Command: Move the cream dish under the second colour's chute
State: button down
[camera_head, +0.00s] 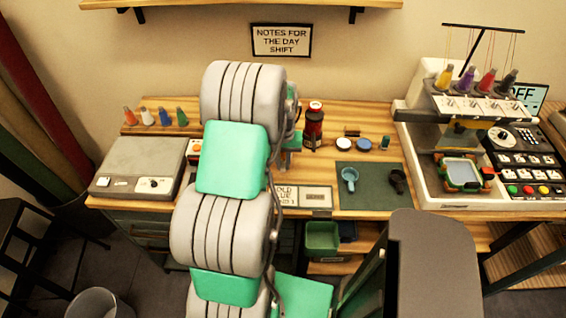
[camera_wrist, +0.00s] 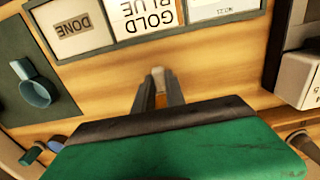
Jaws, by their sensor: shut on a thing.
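In the wrist view my gripper (camera_wrist: 158,88) points down over the wooden table, with its dark fingers close together. A small pale thing (camera_wrist: 158,74) shows at the fingertips, and the fingers are shut on it. I cannot tell whether it is part of the cream dish. In the head view my arm hides the gripper's fingertips. A blue handled dish (camera_head: 349,176) and a black handled dish (camera_head: 397,179) sit on the dark green mat (camera_head: 370,199). The blue dish also shows in the wrist view (camera_wrist: 34,92). I see no chute that I can name.
A small pale round piece (camera_head: 343,144) and a blue one (camera_head: 363,144) lie behind the mat, near a red jar (camera_head: 314,122). A sewing machine (camera_head: 460,110) stands right, a grey scale-like box (camera_head: 138,168) left. A gold-and-blue card (camera_wrist: 146,18) lies at the table's front.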

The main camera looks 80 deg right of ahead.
jog(key=shift+f+b, duration=0.55)
jog(key=shift+f, duration=0.1)
dwell(1.0)
jog(key=c, duration=1.3)
grip_release()
jog(key=shift+r+p, duration=1.5)
jog(key=shift+r, duration=0.85)
jog(key=s+a+r+p, duration=0.1)
jog(key=a+r+p, duration=0.1)
jog(key=a, duration=0.4)
jog(key=shift+s+r+p, duration=0.15)
jog(key=shift+r+p, duration=0.25)
jog(key=shift+p, duration=0.15)
